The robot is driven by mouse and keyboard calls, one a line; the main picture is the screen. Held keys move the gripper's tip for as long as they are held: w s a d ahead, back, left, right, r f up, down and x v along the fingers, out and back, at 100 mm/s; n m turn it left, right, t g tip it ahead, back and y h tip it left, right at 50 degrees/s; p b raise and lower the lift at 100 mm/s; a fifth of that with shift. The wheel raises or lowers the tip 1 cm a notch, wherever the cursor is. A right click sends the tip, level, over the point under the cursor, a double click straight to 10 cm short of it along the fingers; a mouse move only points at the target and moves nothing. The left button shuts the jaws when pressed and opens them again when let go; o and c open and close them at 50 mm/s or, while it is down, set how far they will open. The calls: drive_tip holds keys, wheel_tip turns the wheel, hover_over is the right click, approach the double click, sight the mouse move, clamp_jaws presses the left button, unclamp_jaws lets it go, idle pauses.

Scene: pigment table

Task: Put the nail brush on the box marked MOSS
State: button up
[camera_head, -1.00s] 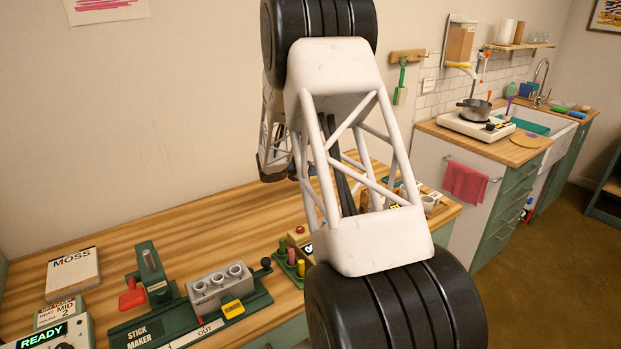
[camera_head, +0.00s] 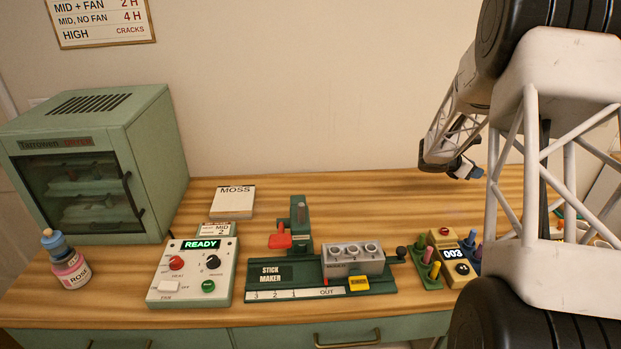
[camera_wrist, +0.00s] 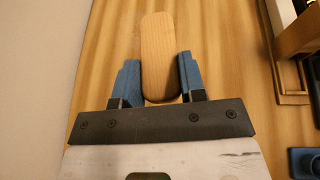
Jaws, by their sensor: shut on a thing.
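The box marked MOSS (camera_head: 233,203), white-topped with a dark label, sits on the table behind the control panel, left of centre in the head view. Its top is bare. My gripper (camera_head: 465,170) is far to its right, near the back wall and above the table; its blue fingers are small and partly hidden there. In the wrist view my gripper (camera_wrist: 158,85) is shut on the nail brush (camera_wrist: 157,50), which shows as a rounded, pale wooden back between the blue fingers. The bristles are hidden.
A green drier (camera_head: 95,165) stands at the left, with a ROSE bottle (camera_head: 70,268) in front. The READY control panel (camera_head: 195,272), stick maker (camera_head: 320,275) and 003 counter (camera_head: 455,257) line the front. The back of the table between box and gripper is mostly clear.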

drive_tip(key=shift+r, duration=0.1)
wheel_tip(320, 180, up, 5)
drive_tip(key=shift+r, duration=0.1)
drive_tip(key=w+a+n+t+y, duration=0.1)
drive_tip(key=a+n+t, duration=0.2)
drive_tip(key=a, duration=1.7)
drive_tip(key=w+a+n+t+y, duration=0.2)
drive_tip(key=a+n+t, duration=0.15)
drive_tip(key=a, duration=1.65)
drive_tip(key=s+a+n+t+y, duration=0.2)
drive_tip(key=s+a, duration=0.3)
drive_tip(key=a, duration=0.6)
drive_tip(key=s+a+n+t+y, duration=0.1)
drive_tip(key=s+a+n+y, duration=0.1)
drive_tip(key=s+a, duration=0.65)
drive_tip(key=s+a+n+t+y, duration=0.2)
drive_tip(key=s+a, duration=0.1)
drive_tip(key=a, duration=1.1)
wheel_tip(320, 180, down, 8)
drive_tip(key=shift+w+r, duration=0.15)
drive_tip(key=shift+w, duration=0.15)
drive_tip(key=shift+w+h, duration=0.15)
drive_tip(key=shift+h, duration=0.25)
